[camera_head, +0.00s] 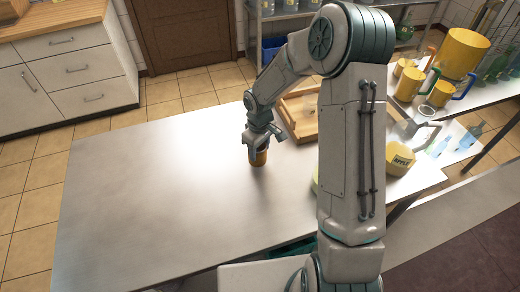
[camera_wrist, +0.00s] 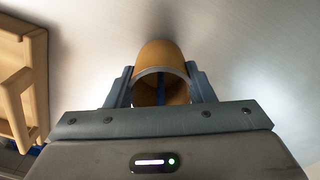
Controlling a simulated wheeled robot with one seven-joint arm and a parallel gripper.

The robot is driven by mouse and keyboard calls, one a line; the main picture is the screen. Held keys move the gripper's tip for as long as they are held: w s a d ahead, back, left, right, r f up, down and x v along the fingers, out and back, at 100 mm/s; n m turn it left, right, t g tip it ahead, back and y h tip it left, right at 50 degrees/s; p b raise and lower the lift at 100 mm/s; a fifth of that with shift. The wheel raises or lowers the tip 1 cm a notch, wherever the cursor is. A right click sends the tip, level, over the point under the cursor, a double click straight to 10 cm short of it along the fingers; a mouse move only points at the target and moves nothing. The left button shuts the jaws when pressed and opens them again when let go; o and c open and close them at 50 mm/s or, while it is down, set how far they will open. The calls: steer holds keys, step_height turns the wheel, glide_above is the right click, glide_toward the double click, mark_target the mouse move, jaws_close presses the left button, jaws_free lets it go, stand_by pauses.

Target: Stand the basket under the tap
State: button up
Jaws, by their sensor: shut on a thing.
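My gripper (camera_head: 259,137) is shut on an orange-brown open cylinder (camera_head: 259,156), low over the metal table. From the head view I cannot tell whether the cylinder touches the table. In the wrist view my gripper (camera_wrist: 160,72) has a finger on each side of the cylinder (camera_wrist: 160,54), and its round rim faces the camera. I cannot tell whether this cylinder is the basket. No tap is clearly recognisable in either view, and my arm hides part of the table's right side.
The metal table (camera_head: 165,200) is clear to the left. A wooden tray (camera_head: 299,133) lies behind my gripper and also shows in the wrist view (camera_wrist: 38,85). A yellow item labelled APPLE (camera_head: 400,161) is at right. A yellow bucket (camera_head: 464,52) and jugs stand beyond.

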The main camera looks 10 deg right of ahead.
steer(key=shift+f, duration=0.65)
steer(key=shift+f, duration=0.25)
steer(key=o, duration=1)
steer(key=shift+r, duration=0.1)
steer(key=shift+r, duration=0.1)
